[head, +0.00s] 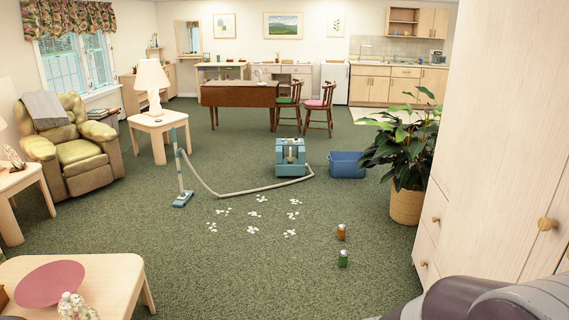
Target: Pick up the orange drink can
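The orange drink can (341,232) stands upright on the green carpet, right of centre in the head view. A green can (343,258) stands just nearer to me, a small gap apart from it. Part of my own body shows at the lower right corner, far from the cans. Neither of my grippers is in view.
White scraps (252,230) lie scattered on the carpet left of the cans. A teal vacuum cleaner (290,157) with its hose, a blue bin (346,165) and a potted plant (407,204) stand beyond. A pale cabinet (490,170) borders the right; a low table (118,283) is front left.

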